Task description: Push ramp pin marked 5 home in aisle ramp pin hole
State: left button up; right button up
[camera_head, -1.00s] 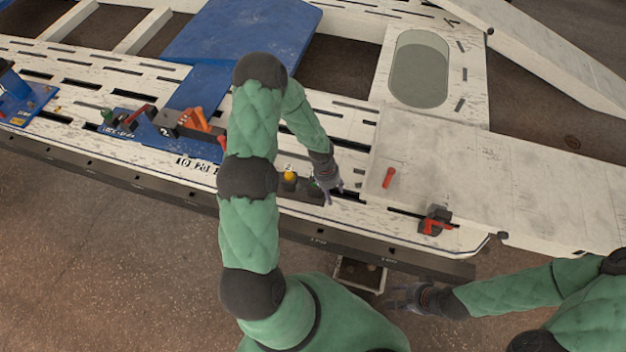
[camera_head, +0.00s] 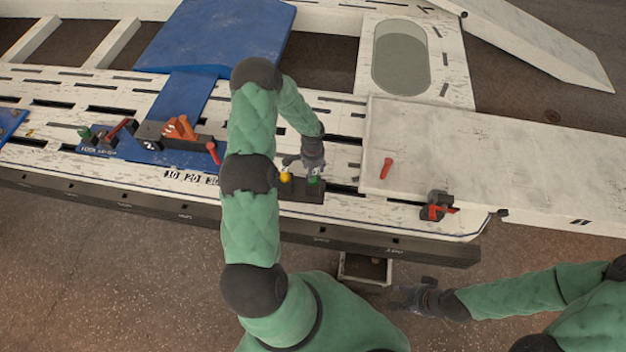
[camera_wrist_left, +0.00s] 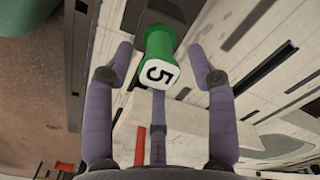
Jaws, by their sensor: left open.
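The green pin with a white cap marked 5 (camera_wrist_left: 158,62) stands between the spread fingers of my left gripper (camera_wrist_left: 160,75) in the left wrist view. The fingers show gaps to the pin. In the head view my left gripper (camera_head: 310,165) is just above this green pin (camera_head: 314,178), which stands in a dark block (camera_head: 300,192) on the white frame. My right gripper (camera_head: 412,298) is low, off the frame's front edge, with nothing seen in it; its finger opening is unclear. I cannot make out the aisle ramp pin hole.
A yellow pin (camera_head: 285,177) stands beside the green one. A red pin (camera_head: 386,168) is on the grey-white ramp panel (camera_head: 480,160). A black and red clamp (camera_head: 437,207) sits to the right. Orange-handled parts (camera_head: 180,128) are on the blue plate at left.

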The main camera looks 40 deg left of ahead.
aim_at(313, 181)
pick_arm(q)
notch_tip(313, 181, down, 4)
jog(key=shift+b, duration=0.75)
jog(key=shift+r, duration=0.1)
jog(key=shift+c, duration=0.3)
grip_shut()
jog(key=shift+r, duration=0.1)
